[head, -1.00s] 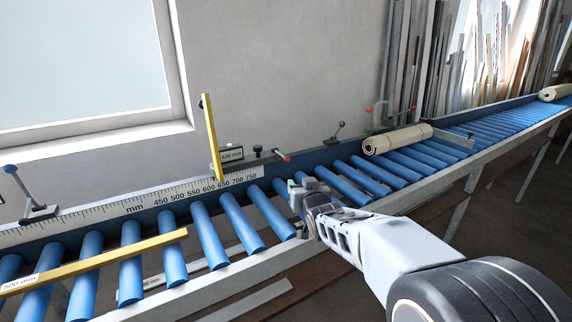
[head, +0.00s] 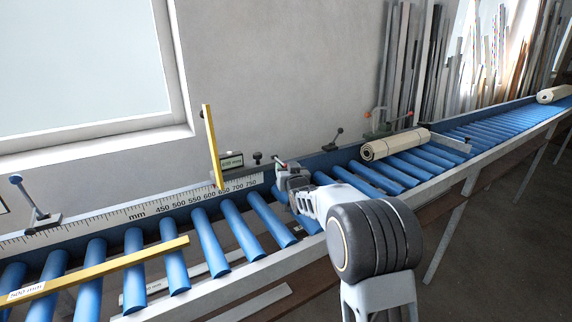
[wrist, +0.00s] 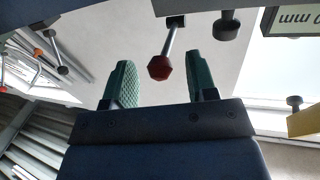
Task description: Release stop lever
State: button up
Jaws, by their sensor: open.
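The stop lever (wrist: 174,40) is a metal rod with a red faceted knob (wrist: 160,68), in the wrist view. In that view the knob shows between the green fingers of my open gripper (wrist: 158,62), with visible space on either side; I cannot tell its exact depth. In the head view my gripper (head: 281,170) is at the back rail, just right of the display box (head: 231,161). There the gripper overlaps the lever, and the red knob barely shows.
A yellow upright bar (head: 212,147) stands left of the display on the scale rail. A yellow bar marked 500 mm (head: 110,266) lies across the blue rollers. A rolled cream mat (head: 394,144) rests on the rollers to the right. A black lever (head: 334,139) stands on the rail behind.

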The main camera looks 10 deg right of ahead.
jog(key=shift+w, duration=0.75)
jog(key=shift+c, duration=0.3)
grip_shut()
